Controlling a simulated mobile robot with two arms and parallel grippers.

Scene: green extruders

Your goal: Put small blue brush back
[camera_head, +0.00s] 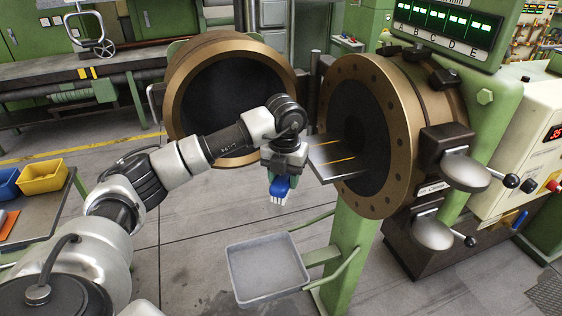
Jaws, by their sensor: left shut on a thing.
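The small blue brush (280,188) has a blue body with white bristles pointing down. My left gripper (281,176) is shut on it and holds it in the air in front of the gap between the two bronze-rimmed extruder openings. The brush is above and apart from the grey tray. The gripper's fingers are mostly hidden by the wrist and the brush. My right gripper is not in view.
A grey tray (236,284) is fixed to the green extruder stand (349,256). A metal plate (332,158) juts from the right opening (365,135). A side table at left holds yellow (43,180) and blue (7,184) bins. Floor left of the tray is clear.

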